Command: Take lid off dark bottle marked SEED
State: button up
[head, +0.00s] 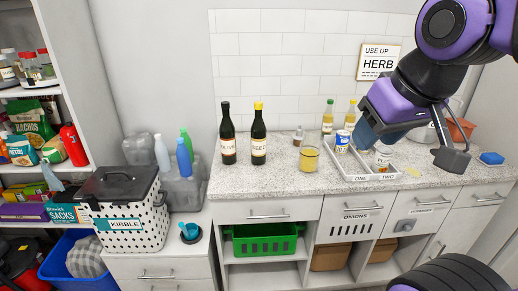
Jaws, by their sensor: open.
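Two dark bottles with cream labels stand upright side by side on the speckled counter (285,183), left of its middle. The right bottle (258,136) has a yellow lid (258,106) on top, and its label seems to read SEED. The left bottle (227,136) has a dark top, and its label is too small to read surely. My gripper (412,150) is open, with its fingers spread wide, over the right part of the counter. It is well to the right of both bottles and touches neither. Its lower parts hide some of the counter behind.
A yellow glass (309,159) stands right of the bottles. A white tray (352,177) marked ONE and TWO holds cans. Two smaller bottles with green (328,117) and yellow (350,116) tops stand behind. The counter in front of the dark bottles is clear.

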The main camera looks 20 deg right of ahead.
aim_at(258, 105)
jog(key=i+j+z, duration=0.25)
jog(key=i, duration=0.4)
jog(key=i+j+z, duration=0.25)
jog(key=i+j, duration=0.3)
